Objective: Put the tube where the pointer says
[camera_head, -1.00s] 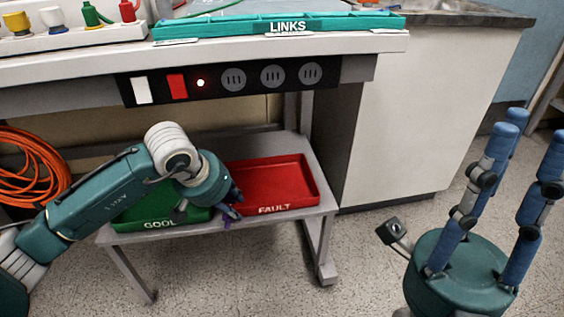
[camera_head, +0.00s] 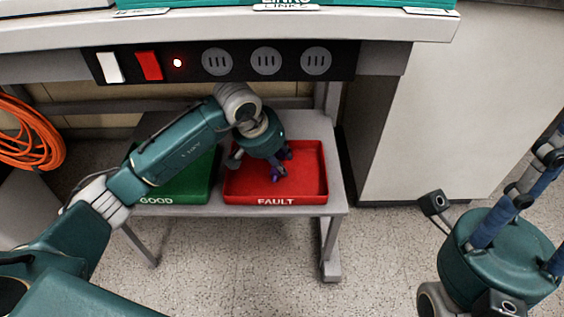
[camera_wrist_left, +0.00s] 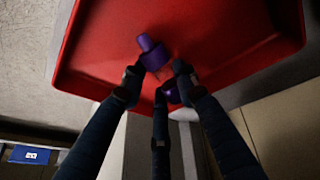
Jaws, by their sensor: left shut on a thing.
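My left gripper (camera_head: 277,165) hangs over the red FAULT tray (camera_head: 315,185). In the left wrist view its three dark fingers (camera_wrist_left: 160,80) are closed around a purple tube (camera_wrist_left: 152,52). The tube has a narrow end and a wider collar, and part of it is hidden between the fingers. Whether it touches the tray floor I cannot tell. The green GOOD tray (camera_head: 190,185) is to the left of the red one. I see no pointer in these views. My right gripper (camera_head: 515,205) is at the right edge, fingers up and spread, partly cut off.
Both trays sit on a low grey shelf (camera_head: 335,195) under the bench. Above it is a black panel (camera_head: 190,65) with switches, sockets and a lit red lamp. A teal LINKS tray (camera_head: 400,25) is on the benchtop. Orange cable (camera_head: 25,140) hangs at left.

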